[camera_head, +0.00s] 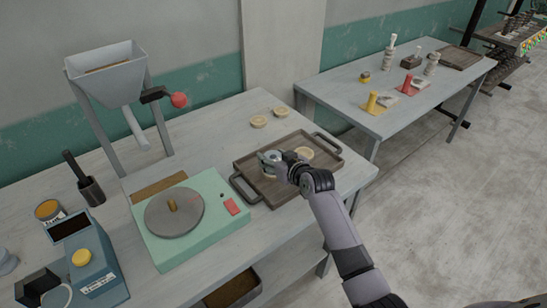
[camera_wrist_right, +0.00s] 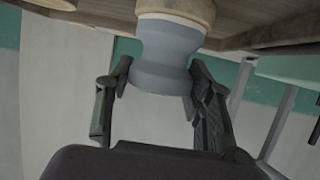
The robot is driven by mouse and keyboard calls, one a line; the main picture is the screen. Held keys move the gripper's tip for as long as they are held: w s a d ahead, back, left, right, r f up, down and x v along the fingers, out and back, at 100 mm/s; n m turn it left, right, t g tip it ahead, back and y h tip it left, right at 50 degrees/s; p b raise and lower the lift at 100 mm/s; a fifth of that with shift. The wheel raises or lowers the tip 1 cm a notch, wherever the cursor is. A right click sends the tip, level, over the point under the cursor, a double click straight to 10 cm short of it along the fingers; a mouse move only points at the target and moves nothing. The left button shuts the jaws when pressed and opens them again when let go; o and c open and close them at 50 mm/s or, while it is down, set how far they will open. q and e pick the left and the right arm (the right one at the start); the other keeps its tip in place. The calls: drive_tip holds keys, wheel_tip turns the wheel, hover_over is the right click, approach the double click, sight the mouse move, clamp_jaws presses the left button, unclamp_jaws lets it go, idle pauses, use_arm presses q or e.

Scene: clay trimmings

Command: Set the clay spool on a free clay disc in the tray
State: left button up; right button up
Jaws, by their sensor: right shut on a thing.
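My right gripper (camera_head: 271,159) is over the dark wooden tray (camera_head: 246,164), shut on the blue-grey clay spool. Another clay disc (camera_head: 304,152) lies in the tray to the right of the gripper. My left gripper is not in view.
Two pale discs (camera_head: 258,121) (camera_head: 281,112) lie on the table behind the tray. A green machine with a round grey plate (camera_head: 175,212) stands left of the tray. A hopper (camera_head: 105,70) stands at the back left. A second table (camera_head: 405,85) holds several small items.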

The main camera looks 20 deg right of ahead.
drive_tip(key=o, duration=1.4)
drive_tip(key=shift+c, duration=0.2)
drive_tip(key=shift+r, duration=0.15)
drive_tip(key=v, duration=1.2)
drive_tip(key=shift+b, duration=0.45)
drive_tip(key=shift+d, duration=0.1)
